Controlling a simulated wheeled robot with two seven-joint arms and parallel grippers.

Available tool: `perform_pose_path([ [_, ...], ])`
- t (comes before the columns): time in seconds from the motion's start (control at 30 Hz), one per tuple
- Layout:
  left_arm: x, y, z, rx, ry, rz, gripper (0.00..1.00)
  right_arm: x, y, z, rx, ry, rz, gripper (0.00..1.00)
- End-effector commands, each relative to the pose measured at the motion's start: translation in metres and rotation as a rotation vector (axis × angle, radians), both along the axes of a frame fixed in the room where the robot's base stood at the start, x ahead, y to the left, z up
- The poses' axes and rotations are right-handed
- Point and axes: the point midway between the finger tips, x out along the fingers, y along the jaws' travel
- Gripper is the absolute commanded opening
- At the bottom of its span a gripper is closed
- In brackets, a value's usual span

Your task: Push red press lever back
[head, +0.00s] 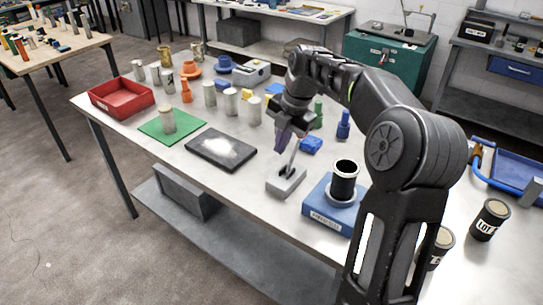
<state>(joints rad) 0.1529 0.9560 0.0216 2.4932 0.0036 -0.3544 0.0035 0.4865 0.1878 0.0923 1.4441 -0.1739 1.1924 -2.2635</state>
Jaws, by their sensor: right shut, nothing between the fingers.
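My right gripper (282,140) hangs over the middle of the table with its fingers pointing down, shut and holding nothing. Just below it, a small grey base (287,182) stands on the table, with a thin grey lever (293,158) rising from it and leaning slightly. The fingertips are close to the lever's upper end; I cannot tell whether they touch it. No red shows on this lever, and its top is partly hidden by my gripper. My left gripper is not in view.
A blue block with a black cylinder (344,180) stands right of the grey base. A dark plate (221,150), green mat (190,118) and red tray (121,101) lie left. Several metal cylinders stand behind. The table (185,170) is bare along its front edge.

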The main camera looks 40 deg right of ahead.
Motion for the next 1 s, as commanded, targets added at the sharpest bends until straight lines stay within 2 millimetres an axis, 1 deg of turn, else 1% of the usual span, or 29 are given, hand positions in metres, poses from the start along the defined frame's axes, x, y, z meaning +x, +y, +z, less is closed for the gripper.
perform_pose_path([
  [0.13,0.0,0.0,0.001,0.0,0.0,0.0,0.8,0.0,0.0,0.001,0.0,0.0,0.0,0.0],
  [0.23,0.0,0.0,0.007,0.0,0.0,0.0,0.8,0.0,0.0,0.008,0.0,0.0,0.0,0.0],
  [0.37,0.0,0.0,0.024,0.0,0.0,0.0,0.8,0.0,0.0,0.028,0.0,0.0,0.0,0.0],
  [0.5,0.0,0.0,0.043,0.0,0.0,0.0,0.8,0.0,-0.001,0.052,-0.001,-0.001,0.0,0.0],
  [0.63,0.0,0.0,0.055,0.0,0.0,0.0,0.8,0.0,-0.001,0.067,0.0,0.0,0.0,0.0],
  [0.73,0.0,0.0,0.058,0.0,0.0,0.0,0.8,0.0,-0.001,0.071,0.001,0.001,0.0,0.0],
  [1.0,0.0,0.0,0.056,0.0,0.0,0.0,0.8,0.0,-0.001,0.07,0.0,0.0,0.0,0.0],
])
